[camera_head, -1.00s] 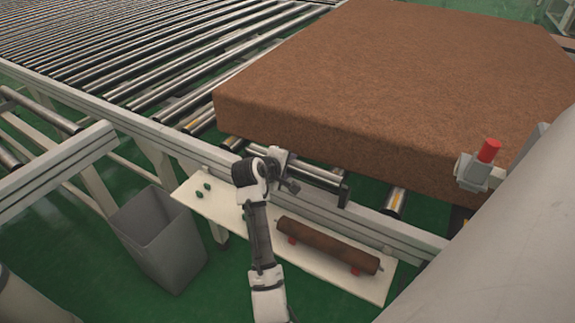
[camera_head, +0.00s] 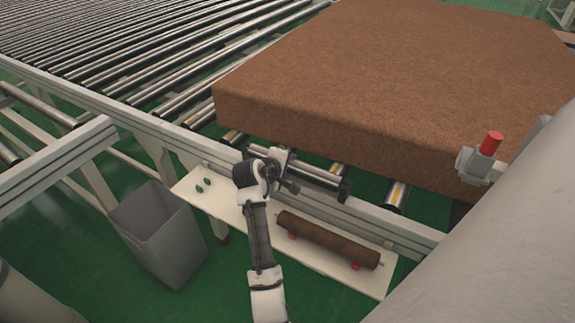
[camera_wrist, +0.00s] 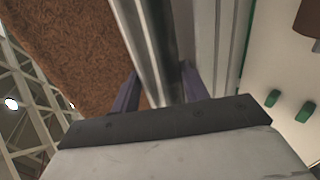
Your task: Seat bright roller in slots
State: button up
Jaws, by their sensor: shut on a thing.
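The bright metal roller (camera_head: 318,173) lies along the near side rail of the conveyor, beside the brown mattress (camera_head: 400,85). My gripper (camera_head: 288,168) is shut on this roller towards its left part. In the wrist view, the bright roller (camera_wrist: 152,45) runs between the two dark fingers of my gripper (camera_wrist: 160,88). The slots are hidden, and I cannot tell whether the roller's ends touch them. A rusty brown roller (camera_head: 325,240) rests on red supports on the white shelf (camera_head: 350,280) below the rail.
The near side rail (camera_head: 405,230) runs close to the held roller. A grey bin (camera_head: 158,235) stands on the green floor left of the shelf. Small green pieces (camera_head: 202,184) sit on the shelf's left end. A red-topped post (camera_head: 491,143) stands at the right.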

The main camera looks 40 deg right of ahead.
jog(key=o, duration=1.5)
jog(key=shift+f, duration=0.15)
jog(key=b+v, duration=0.2)
jog(key=v, duration=1.2)
jog(key=shift+d, duration=0.1)
